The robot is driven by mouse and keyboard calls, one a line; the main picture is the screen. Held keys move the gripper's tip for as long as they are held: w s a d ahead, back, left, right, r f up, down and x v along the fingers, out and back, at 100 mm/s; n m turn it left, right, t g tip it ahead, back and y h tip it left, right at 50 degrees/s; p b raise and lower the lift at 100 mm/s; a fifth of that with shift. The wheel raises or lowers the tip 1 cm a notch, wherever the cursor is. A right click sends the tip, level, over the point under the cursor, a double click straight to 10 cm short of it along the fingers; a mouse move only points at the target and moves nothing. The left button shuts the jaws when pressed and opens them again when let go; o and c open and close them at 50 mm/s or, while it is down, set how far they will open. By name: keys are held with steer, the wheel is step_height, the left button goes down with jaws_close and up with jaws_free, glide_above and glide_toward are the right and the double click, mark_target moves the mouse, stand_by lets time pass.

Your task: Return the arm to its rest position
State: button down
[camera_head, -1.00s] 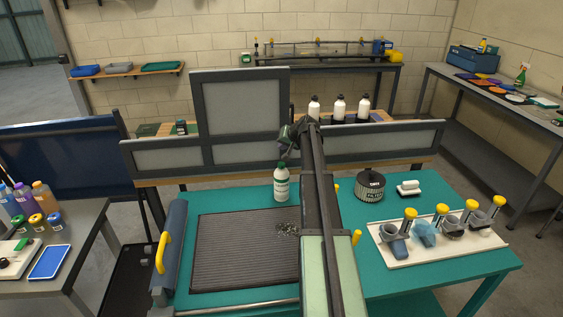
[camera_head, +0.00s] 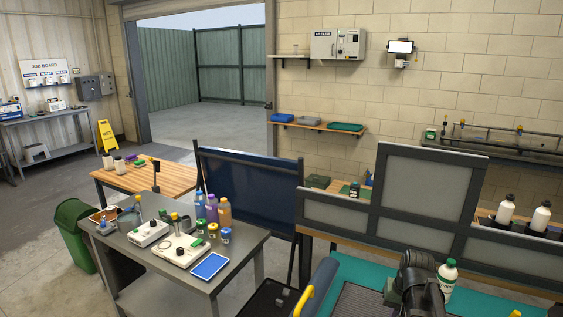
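Part of my arm, dark and rounded with a green piece, shows at the lower right, over the teal bench (camera_head: 355,270). No fingertips can be made out, so I cannot tell whether my gripper is open, shut or holding anything. The white bottle with a green cap (camera_head: 447,276) stands upright on the bench just right of the arm in the picture. The arm's lower part is cut off by the bottom edge.
A framed grey panel (camera_head: 415,205) rises behind the arm. Two white bottles (camera_head: 505,211) stand behind its low right section. A grey side table (camera_head: 165,270) with colored bottles and instruments is left. A blue screen (camera_head: 245,200) stands between. Open floor lies far left.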

steer(key=s+a+n, duration=0.2)
steer(key=s+a, duration=0.2)
steer(key=a, duration=0.4)
steer(key=s+a+n+g+h, duration=0.1)
steer(key=s+a, duration=0.3)
steer(key=a, duration=0.3)
steer(key=shift+s+a+n, duration=0.4)
